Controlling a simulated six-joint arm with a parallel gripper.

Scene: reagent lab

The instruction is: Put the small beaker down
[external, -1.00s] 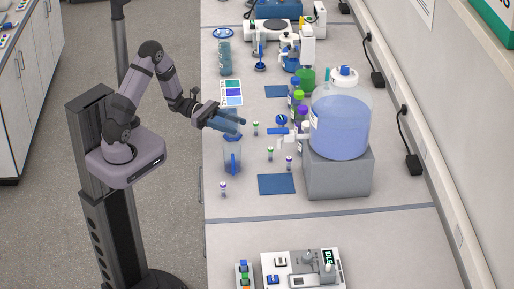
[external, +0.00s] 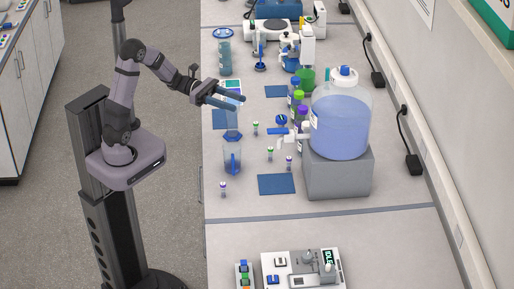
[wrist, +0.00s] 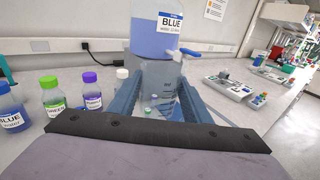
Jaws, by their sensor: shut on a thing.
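My gripper (external: 241,102) is raised above the bench at its left side. It is shut on the small beaker (external: 232,119), a clear vessel hanging upright below the fingers. In the wrist view the beaker (wrist: 158,82) sits between the two blue-grey fingers, with dark graduation marks on its wall. It appears empty, though I cannot tell for sure. A blue mat (external: 218,119) lies on the bench below and behind it.
A large carboy of blue liquid (external: 341,125) with a tap stands on a grey block (external: 338,173) to the right. Capped bottles (external: 297,98) stand beside it, and small vials (external: 270,153) are scattered nearby. Another blue mat (external: 276,184) lies bare at the front.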

